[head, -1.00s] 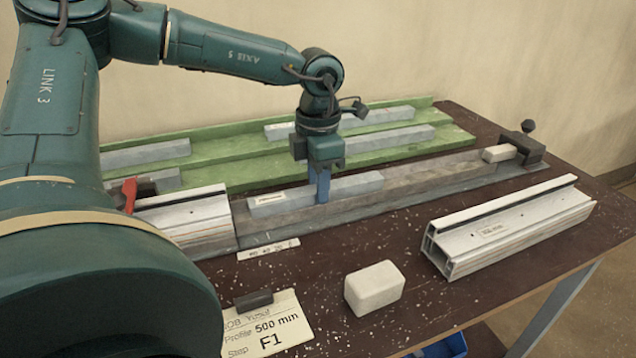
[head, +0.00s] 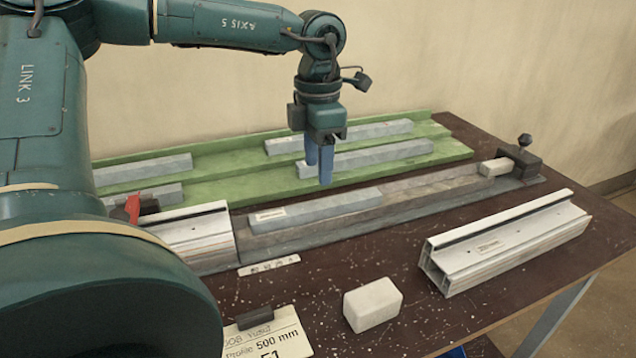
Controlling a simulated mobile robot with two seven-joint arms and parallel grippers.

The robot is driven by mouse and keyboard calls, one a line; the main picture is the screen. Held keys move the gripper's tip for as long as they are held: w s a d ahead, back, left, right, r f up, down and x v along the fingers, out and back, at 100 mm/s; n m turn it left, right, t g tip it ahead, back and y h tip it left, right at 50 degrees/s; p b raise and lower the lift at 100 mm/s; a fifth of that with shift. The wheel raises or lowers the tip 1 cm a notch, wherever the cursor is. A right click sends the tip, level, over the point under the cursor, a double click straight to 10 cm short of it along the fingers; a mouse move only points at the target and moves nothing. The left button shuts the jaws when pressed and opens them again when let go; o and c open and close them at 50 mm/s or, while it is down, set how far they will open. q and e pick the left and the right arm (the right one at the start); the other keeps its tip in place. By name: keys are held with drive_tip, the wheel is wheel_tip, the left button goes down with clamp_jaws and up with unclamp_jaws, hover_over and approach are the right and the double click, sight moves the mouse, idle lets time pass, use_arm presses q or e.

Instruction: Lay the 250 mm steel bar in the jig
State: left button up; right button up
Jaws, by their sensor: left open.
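A grey steel bar (head: 350,203) with a small label, too blurred to read, lies flat in the long jig (head: 420,187). Its left end is near the aluminium profile piece (head: 205,237) at the jig's left part. Bare jig channel runs on to the right of the bar. My right gripper is not in view.
A green rack (head: 225,192) behind holds several grey bars. A clamp (head: 522,160) and a pale block (head: 494,167) are at the jig's right end. A loose profile (head: 505,245), a white block (head: 372,305) and a job card (head: 280,335) lie in front.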

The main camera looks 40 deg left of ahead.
use_arm(q)
wheel_tip(320, 180, up, 4)
drive_tip(key=shift+r, duration=0.25)
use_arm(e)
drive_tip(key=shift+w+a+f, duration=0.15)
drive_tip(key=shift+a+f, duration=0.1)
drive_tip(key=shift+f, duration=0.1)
